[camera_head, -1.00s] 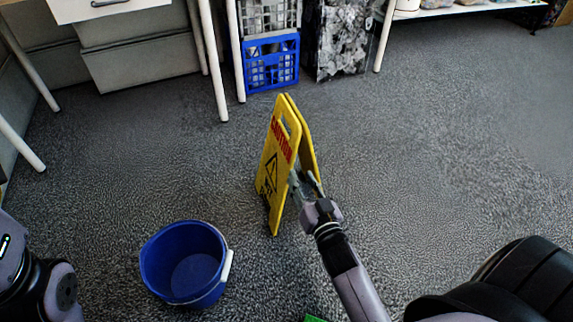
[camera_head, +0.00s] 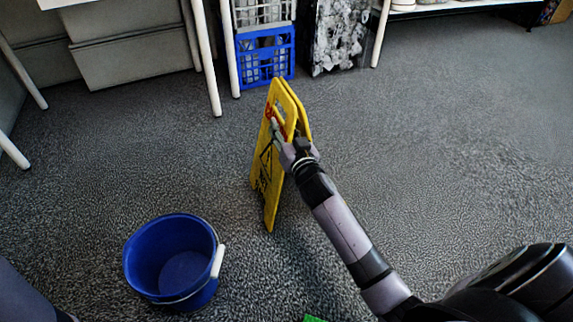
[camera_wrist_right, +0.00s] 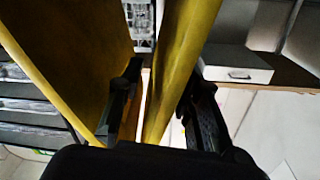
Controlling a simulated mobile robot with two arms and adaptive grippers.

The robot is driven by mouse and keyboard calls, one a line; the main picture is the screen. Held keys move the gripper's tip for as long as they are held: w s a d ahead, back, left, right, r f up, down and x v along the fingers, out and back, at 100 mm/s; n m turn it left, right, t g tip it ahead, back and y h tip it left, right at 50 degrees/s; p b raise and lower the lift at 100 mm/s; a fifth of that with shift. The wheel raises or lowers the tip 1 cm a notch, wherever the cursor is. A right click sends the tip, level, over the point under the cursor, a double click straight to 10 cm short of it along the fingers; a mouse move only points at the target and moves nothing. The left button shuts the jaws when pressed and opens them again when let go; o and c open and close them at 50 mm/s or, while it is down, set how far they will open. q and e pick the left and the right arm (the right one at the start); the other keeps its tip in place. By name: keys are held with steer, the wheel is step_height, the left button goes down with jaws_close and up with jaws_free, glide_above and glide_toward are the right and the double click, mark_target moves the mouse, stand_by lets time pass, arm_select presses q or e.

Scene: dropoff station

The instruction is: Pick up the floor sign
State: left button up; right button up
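The yellow caution floor sign (camera_head: 266,185) stands upright on the carpet in the head view, its two panels slightly spread. My right gripper (camera_head: 288,138) is at the sign's upper part. One finger lies across the outer face of the left panel, the other near the gap between panels. In the right wrist view, my right gripper (camera_wrist_right: 163,98) has its fingers apart on either side of one yellow panel (camera_wrist_right: 184,45); the second panel (camera_wrist_right: 65,50) is outside the left finger. Space shows beside the straddled panel. My left gripper is out of view.
A blue bucket (camera_head: 136,280) stands on the floor to the left of the sign. A blue crate (camera_head: 266,58) and white table legs (camera_head: 207,70) are behind it. A bit of green (camera_head: 314,319) shows at the bottom edge. The carpet on the right is clear.

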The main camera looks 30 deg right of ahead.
steer(key=shift+w+d+b, duration=0.15)
steer(key=shift+w+b, duration=0.2)
steer(key=shift+w, duration=0.7)
jaws_close()
steer(key=shift+r, duration=0.1)
stand_by(0.4)
